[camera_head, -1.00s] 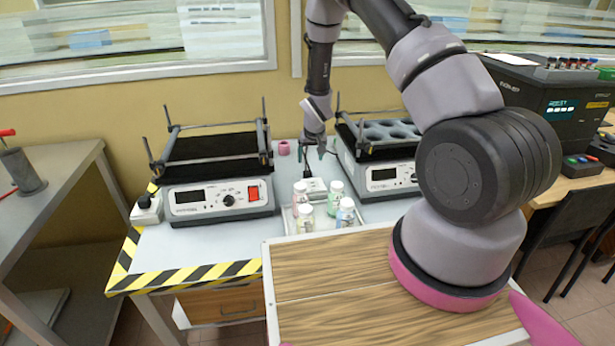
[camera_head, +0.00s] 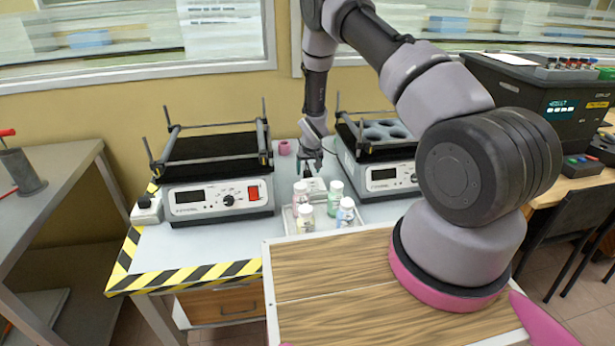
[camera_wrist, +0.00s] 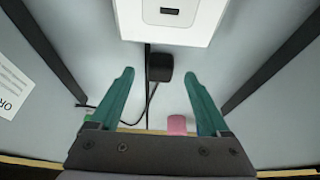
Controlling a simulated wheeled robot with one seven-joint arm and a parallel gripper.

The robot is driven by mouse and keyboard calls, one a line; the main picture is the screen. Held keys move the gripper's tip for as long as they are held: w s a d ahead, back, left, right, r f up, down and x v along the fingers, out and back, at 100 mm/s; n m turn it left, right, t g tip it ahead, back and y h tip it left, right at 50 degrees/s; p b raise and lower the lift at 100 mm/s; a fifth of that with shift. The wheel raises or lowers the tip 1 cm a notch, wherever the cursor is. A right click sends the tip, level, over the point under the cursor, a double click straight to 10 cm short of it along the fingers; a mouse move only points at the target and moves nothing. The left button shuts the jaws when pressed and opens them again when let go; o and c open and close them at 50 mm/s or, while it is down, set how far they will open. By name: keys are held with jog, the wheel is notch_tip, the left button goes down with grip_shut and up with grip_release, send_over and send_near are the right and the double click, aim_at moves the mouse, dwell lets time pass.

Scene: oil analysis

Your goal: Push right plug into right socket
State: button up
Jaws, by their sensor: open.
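In the wrist view a black plug (camera_wrist: 160,68) with a thin cable shows between my fingertips, just below the edge of a white socket box (camera_wrist: 175,35). A narrow gap shows between plug and box, and the plug does not appear inserted. The box has a dark slot (camera_wrist: 168,12) on its grey top. My gripper (camera_wrist: 159,78) is open, with its green fingers either side of the plug and clear gaps to it.
A pink cylinder (camera_wrist: 177,124) is near the right finger's base in the wrist view. Shakers stand left (camera_head: 218,195) and right (camera_head: 385,175) of the gripper. A tray of capped bottles (camera_head: 325,215) is in front. Another white socket box (camera_head: 147,211) sits at the table's left edge.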

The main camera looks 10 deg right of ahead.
aim_at(308, 172)
jog(key=shift+x, duration=1.4)
jog(key=shift+c, duration=0.3)
grip_shut()
notch_tip(308, 172, up, 10)
jog(key=s+r, duration=0.1)
jog(key=s, duration=0.9)
jog(key=shift+r, duration=0.3)
